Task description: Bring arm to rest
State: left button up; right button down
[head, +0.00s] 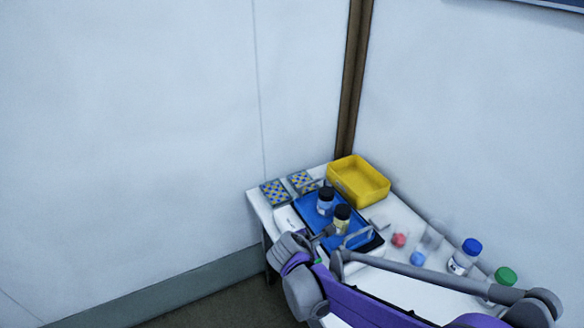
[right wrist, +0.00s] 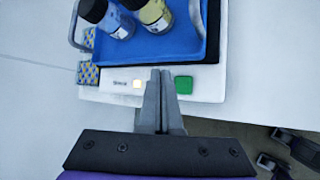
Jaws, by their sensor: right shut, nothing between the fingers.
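My right arm (head: 365,308) is purple and grey and reaches in from the lower right of the head view, bent over the white table. My right gripper (head: 326,232) is near the front edge of a device with a blue tray. In the right wrist view the two grey fingers (right wrist: 161,74) are together and empty, pointing at the device's white front panel, which has a green button (right wrist: 184,85). I cannot tell how far the fingertips are from the panel. My left gripper is not in view.
The blue tray (right wrist: 146,50) holds two dark-capped bottles, one blue (head: 325,205), one yellow (head: 341,220). A yellow bin (head: 358,182) stands behind, with checkered boxes (head: 275,193) to its left. Blue-capped (head: 463,257) and green-capped (head: 504,278) bottles stand right. Walls close off the back.

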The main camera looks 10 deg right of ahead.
jog(key=shift+s, duration=0.1)
jog(key=s+d+m+g+y, duration=0.1)
jog(key=s+d+m+y, duration=0.1)
jog(key=s+m, duration=0.8)
jog(key=s+d+r+m+g+y, duration=0.1)
jog(key=s+m+y, duration=0.2)
jog(key=s+m, duration=0.7)
jog(key=s, duration=0.5)
jog(key=shift+s+d+r, duration=0.2)
jog(key=shift+s+d, duration=0.05)
jog(key=shift+d, duration=0.1)
dwell(2.2)
